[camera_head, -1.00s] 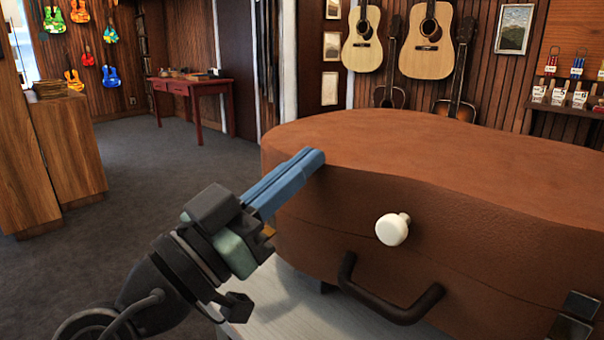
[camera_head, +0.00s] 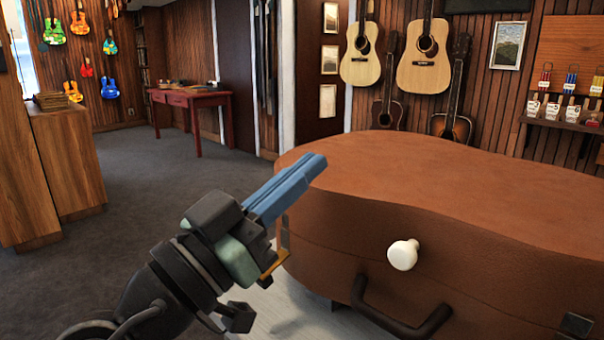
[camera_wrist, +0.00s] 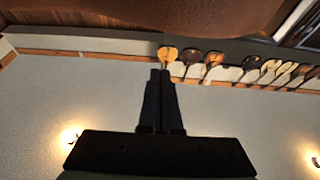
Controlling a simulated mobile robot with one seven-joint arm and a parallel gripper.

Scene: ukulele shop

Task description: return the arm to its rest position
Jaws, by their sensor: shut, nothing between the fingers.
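My gripper (camera_head: 318,163) has blue fingers pressed together with nothing between them. In the head view it points up and to the right, in front of the left end of a closed brown instrument case (camera_head: 420,190). A gap between the fingers and the case cannot be judged from this view. In the wrist view the shut fingers (camera_wrist: 161,75) show dark against a pale ceiling, with a brown surface along the top edge.
The case has a white knob (camera_head: 403,254) and a dark handle (camera_head: 400,318), and rests on a pale surface (camera_head: 300,315). A wooden counter (camera_head: 70,155) stands at left, a red table (camera_head: 195,100) farther back. Guitars (camera_head: 425,55) hang behind. Grey floor is clear at centre left.

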